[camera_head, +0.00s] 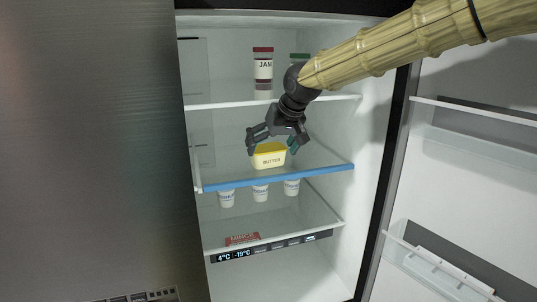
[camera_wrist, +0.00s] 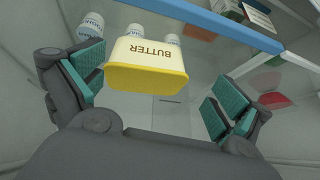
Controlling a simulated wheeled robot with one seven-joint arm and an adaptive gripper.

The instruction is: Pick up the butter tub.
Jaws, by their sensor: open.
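The butter tub (camera_head: 269,159) is pale yellow with a yellow lid and the word BUTTER. It stands on the blue-edged middle shelf (camera_head: 285,179) of the open fridge. In the wrist view the tub (camera_wrist: 147,62) appears upside down, closer to the left finger than to the right. My gripper (camera_head: 271,143) is open above and around the tub's top in the head view. In the wrist view the fingers of my gripper (camera_wrist: 158,88) are wide apart, with a large gap on the right. Whether the left finger touches the tub I cannot tell.
A jam jar (camera_head: 263,70) and a green-lidded jar (camera_head: 299,58) stand on the upper shelf. Several white cups (camera_head: 260,193) stand on the shelf below. A red packet (camera_head: 242,239) lies lower down. The fridge door (camera_head: 470,150) is open at right.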

